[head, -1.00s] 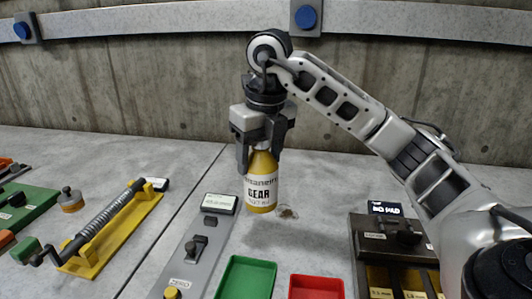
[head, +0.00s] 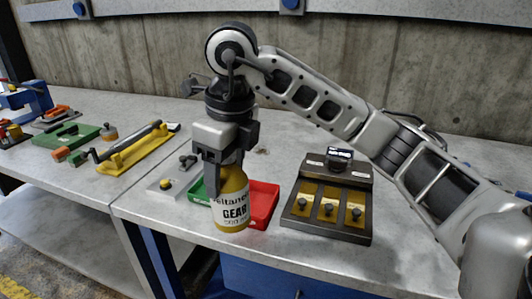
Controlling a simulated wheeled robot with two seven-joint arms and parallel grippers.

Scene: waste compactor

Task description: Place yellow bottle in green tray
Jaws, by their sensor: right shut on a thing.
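The yellow bottle (head: 230,205), with a white label reading GEAR, is upright in my right gripper (head: 220,172). The gripper is shut on its upper part from above. In the picture the bottle stands in front of the green tray (head: 198,194) and the left part of the red tray (head: 264,203). Most of the green tray is hidden behind the bottle and gripper. The bottle's lower end shows near the table's front edge and seems held above the table. My left gripper is not in view.
A dark box with yellow panels and knobs (head: 328,205) stands right of the red tray. A yellow tool with a black spring (head: 132,150), a grey plate with a knob (head: 172,178) and a green block (head: 66,136) lie to the left. A concrete wall closes the back.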

